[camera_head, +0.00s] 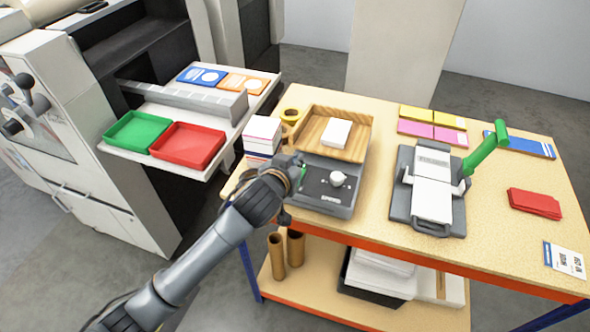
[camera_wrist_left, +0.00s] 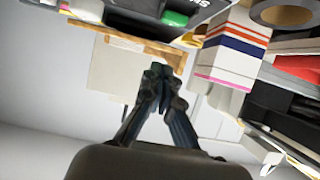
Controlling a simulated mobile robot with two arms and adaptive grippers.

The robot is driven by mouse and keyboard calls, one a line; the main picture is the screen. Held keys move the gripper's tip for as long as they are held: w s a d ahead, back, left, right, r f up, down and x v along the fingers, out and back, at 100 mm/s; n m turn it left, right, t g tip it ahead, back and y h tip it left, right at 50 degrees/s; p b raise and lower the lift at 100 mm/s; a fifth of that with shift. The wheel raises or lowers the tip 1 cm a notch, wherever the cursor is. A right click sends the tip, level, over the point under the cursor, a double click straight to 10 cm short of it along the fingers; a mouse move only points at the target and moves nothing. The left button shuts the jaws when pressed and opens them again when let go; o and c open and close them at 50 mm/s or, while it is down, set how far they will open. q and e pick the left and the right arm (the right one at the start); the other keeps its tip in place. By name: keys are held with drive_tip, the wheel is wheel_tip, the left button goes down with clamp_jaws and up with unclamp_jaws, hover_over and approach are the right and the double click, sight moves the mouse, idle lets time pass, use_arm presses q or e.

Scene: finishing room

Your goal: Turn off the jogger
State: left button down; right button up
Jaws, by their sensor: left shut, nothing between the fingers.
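The jogger is a dark grey machine (camera_head: 318,208) with a wooden tray (camera_head: 357,117) on top that holds a white paper stack (camera_head: 337,132). Its front panel carries a white knob (camera_head: 338,178) and a green button, partly hidden behind my gripper. My left gripper (camera_head: 297,166) is shut and empty at the panel's left side. In the left wrist view, the closed fingertips (camera_wrist_left: 158,72) appear below the green button (camera_wrist_left: 174,18) in the picture, apart from it. Whether the gripper touches the machine's side cannot be told. My right gripper is not in view.
A striped paper stack (camera_head: 262,133) and a yellow tape roll (camera_head: 291,116) stand left of the jogger. A grey press with a green lever (camera_head: 486,146) is to its right. Green (camera_head: 138,131) and red trays (camera_head: 187,145) sit on the shelf at left.

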use_arm(q)
drive_tip(key=shift+s+f+p, duration=0.2)
drive_tip(key=shift+f+p, duration=0.3)
drive_tip(key=shift+f, duration=1.65)
drive_tip(key=f+b, duration=0.1)
drive_tip(key=b, duration=0.1)
drive_tip(key=f+t+b, duration=0.1)
drive_tip(key=shift+s+b, duration=0.2)
drive_tip(key=shift+b, duration=0.2)
drive_tip(key=shift+a+r, duration=0.1)
drive_tip(key=shift+r, duration=0.3)
drive_tip(key=shift+r+p, duration=0.95)
drive_tip(key=shift+p, duration=0.05)
